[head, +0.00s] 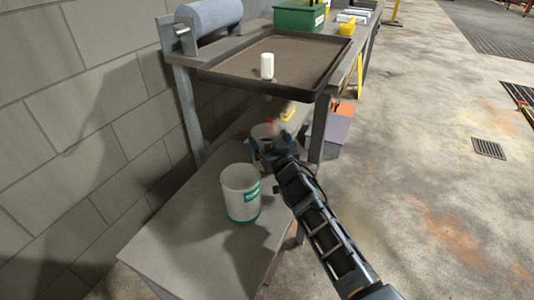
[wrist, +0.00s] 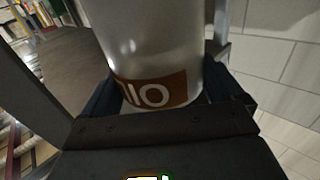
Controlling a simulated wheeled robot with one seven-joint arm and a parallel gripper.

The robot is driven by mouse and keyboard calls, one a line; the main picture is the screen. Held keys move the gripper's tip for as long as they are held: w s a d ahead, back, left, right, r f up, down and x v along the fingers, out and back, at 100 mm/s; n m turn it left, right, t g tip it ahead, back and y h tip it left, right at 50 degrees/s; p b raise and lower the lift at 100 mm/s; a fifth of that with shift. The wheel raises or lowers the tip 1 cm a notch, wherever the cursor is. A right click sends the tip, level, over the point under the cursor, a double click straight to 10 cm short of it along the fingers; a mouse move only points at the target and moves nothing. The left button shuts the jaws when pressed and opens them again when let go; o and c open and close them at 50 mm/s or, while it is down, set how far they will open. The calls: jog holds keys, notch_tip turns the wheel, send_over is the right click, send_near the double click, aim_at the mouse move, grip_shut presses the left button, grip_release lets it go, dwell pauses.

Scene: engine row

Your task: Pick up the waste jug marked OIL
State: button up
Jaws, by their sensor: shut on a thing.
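The waste jug marked OIL (wrist: 150,55) is a pale, translucent round container with a brown label band. In the wrist view it fills the space between my fingers, and its lettering appears upside down. My gripper (wrist: 165,88) is shut on it, one finger on each side. In the head view my gripper (head: 275,150) is at the far end of the low grey bench, and the jug (head: 262,130) is partly hidden behind it. I cannot tell whether its base touches the bench.
The low bench (head: 190,235) is bare around the green-labelled jug. A dark tray (head: 285,55) with a small white bottle (head: 267,66) overhangs the far end, on a post (head: 319,130). A block wall (head: 70,120) is left. Open concrete floor (head: 430,190) lies right.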

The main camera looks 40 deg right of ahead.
jog(key=c, duration=0.6)
jog(key=shift+r, duration=0.1)
jog(key=shift+r, duration=0.2)
notch_tip(320, 180, up, 9)
jog(key=p, duration=0.8)
jog(key=shift+r+p, duration=0.2)
jog(key=shift+p, duration=0.1)
